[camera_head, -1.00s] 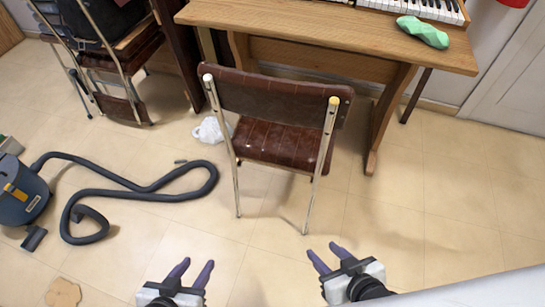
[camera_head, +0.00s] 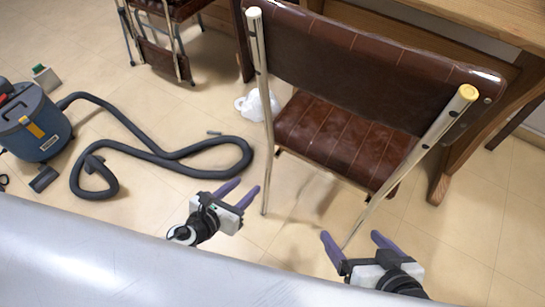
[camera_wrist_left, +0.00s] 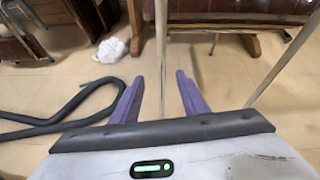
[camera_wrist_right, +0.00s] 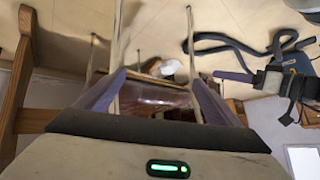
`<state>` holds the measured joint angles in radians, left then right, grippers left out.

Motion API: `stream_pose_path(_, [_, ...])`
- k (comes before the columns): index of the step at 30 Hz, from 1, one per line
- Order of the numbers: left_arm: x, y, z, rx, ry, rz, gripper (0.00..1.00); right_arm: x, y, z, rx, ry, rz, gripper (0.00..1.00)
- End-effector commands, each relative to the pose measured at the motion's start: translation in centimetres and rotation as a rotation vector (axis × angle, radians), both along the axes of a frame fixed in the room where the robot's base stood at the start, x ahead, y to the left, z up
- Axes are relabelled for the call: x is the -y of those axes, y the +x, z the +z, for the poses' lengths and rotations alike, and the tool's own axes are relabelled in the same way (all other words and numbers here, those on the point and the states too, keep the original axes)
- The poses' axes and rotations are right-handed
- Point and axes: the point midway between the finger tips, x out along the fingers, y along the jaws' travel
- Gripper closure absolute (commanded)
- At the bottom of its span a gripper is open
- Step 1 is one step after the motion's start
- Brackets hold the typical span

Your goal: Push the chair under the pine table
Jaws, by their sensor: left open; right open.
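A chair with a brown leather seat (camera_head: 335,139) and backrest (camera_head: 370,68) on metal legs stands in front of the pine table (camera_head: 492,20), its back toward me. My left gripper (camera_head: 240,192) is open and empty, low and left of the chair's near left leg (camera_head: 264,150). My right gripper (camera_head: 351,241) is open near the lower part of the near right leg (camera_head: 400,170); contact cannot be told. In the left wrist view a metal leg (camera_wrist_left: 161,60) passes between the fingers (camera_wrist_left: 158,92). In the right wrist view the seat (camera_wrist_right: 160,95) shows beyond the fingers (camera_wrist_right: 160,88).
A blue vacuum cleaner (camera_head: 38,132) with a dark hose (camera_head: 140,148) lies on the floor at left. A white crumpled bag (camera_head: 258,104) lies left of the chair. Another folding chair (camera_head: 165,62) stands at the back left.

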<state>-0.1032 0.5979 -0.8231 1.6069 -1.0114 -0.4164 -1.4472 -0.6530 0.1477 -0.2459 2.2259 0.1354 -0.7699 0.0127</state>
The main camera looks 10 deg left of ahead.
Motion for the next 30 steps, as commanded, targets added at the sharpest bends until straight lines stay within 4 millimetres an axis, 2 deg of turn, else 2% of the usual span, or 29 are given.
stream_pose_path(3, [0.4, 0.6, -0.7, 0.037, 0.086, -0.067, 0.59, -0.1, 0.0, -0.3, -0.003, 0.001, 0.005, 0.13])
stream_pose_path(7, [1.0, 2.0, -1.6, 0.043, 0.094, -0.076, 0.59, -0.5, 0.2, -0.9, -0.018, -0.002, 0.023, 0.13])
stream_pose_path(15, [2.7, 7.2, -4.8, 0.042, 0.092, -0.073, 0.59, -1.9, 0.5, -2.7, -0.083, -0.018, 0.112, 0.13])
stream_pose_path(21, [3.7, 10.1, -6.3, 0.041, 0.091, -0.071, 0.59, -2.8, 0.8, -1.7, -0.050, 0.029, 0.117, 0.13])
stream_pose_path(30, [4.2, 11.6, -6.9, 0.039, 0.089, -0.071, 0.59, -3.3, 1.0, -0.7, -0.025, 0.061, 0.117, 0.13])
